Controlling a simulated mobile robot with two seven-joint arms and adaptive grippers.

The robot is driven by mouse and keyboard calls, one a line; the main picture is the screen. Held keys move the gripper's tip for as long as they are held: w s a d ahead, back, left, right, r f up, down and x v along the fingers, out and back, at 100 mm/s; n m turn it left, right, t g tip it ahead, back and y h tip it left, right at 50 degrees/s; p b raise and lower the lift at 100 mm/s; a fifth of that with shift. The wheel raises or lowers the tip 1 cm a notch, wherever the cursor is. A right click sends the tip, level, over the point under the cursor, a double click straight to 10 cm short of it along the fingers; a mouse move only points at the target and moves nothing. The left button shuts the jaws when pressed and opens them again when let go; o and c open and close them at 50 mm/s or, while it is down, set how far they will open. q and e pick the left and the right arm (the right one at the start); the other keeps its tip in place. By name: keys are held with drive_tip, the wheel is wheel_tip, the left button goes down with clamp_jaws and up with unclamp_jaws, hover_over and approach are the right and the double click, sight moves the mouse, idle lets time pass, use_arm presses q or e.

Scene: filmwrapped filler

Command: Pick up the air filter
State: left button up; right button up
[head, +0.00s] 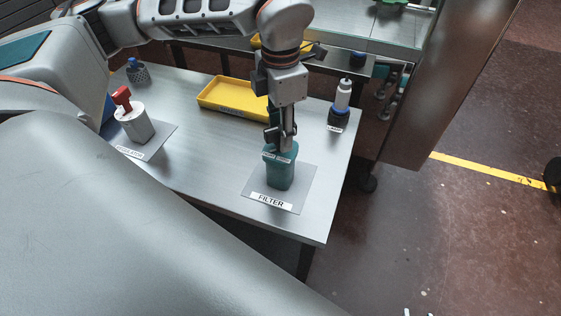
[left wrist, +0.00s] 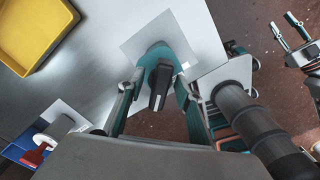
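The air filter (head: 279,171) is a teal, cup-like block standing upright on a grey mat with a FILTER label (head: 271,199), near the table's front right corner. My left gripper (head: 280,143) points down at its top. In the left wrist view the filter (left wrist: 153,54) shows teal with a black part on top. The left gripper's two fingers (left wrist: 159,88) stand apart on either side of that black part, with gaps visible; contact cannot be confirmed. My right gripper (left wrist: 284,28) shows at the upper right of the left wrist view, fingers spread and empty, away from the filter.
A yellow tray (head: 222,107) lies behind the filter. A grey regulator with a red top (head: 134,125) stands on a mat at the left. A white and dark bottle (head: 341,100) stands at the right edge. A small blue-topped item (head: 137,71) is at the back left.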

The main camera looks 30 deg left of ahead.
use_arm(q)
drive_tip(key=shift+r, duration=0.1)
clamp_jaws()
